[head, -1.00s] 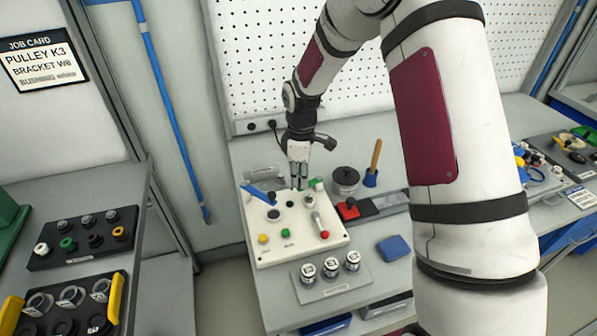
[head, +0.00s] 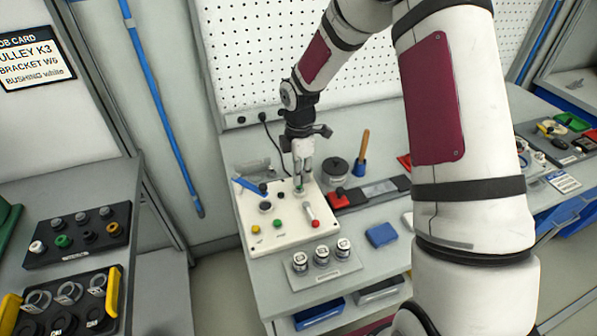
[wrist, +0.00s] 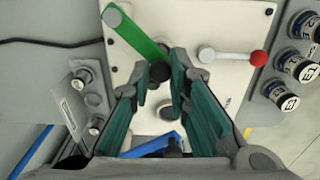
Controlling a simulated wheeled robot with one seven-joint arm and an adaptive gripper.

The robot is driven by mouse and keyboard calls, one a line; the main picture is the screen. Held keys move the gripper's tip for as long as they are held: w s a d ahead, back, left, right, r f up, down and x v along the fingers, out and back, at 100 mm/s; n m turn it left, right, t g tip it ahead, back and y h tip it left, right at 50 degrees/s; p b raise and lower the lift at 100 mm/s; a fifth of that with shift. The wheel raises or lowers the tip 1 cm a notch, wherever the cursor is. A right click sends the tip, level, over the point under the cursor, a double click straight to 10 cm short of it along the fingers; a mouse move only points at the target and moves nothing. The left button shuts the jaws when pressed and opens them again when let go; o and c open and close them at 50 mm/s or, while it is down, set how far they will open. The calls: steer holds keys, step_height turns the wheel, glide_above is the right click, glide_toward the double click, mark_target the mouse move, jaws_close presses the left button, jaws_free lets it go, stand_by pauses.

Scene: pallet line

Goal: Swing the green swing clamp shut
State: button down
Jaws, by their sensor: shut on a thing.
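The green swing clamp (wrist: 137,36) shows in the wrist view as a green bar running from a pivot at upper left to a dark knob (wrist: 160,72). It is mounted on a white panel (head: 282,235) on the bench. My gripper (wrist: 161,76) is shut on the knob end of the bar, with one finger on each side. In the head view my gripper (head: 301,184) points down over the back part of the panel and largely hides the clamp.
A red-knobbed lever (wrist: 259,58) and a blue bar (wrist: 153,145) sit close by on the panel. Labelled cylinders (head: 322,256) stand in front of it. A grey pot (head: 335,171) and a red block (head: 337,198) stand to its right. A peg holder (wrist: 88,98) is at left.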

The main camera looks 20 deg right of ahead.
steer(key=c, duration=1.5)
jaws_free()
step_height(320, 180, up, 12)
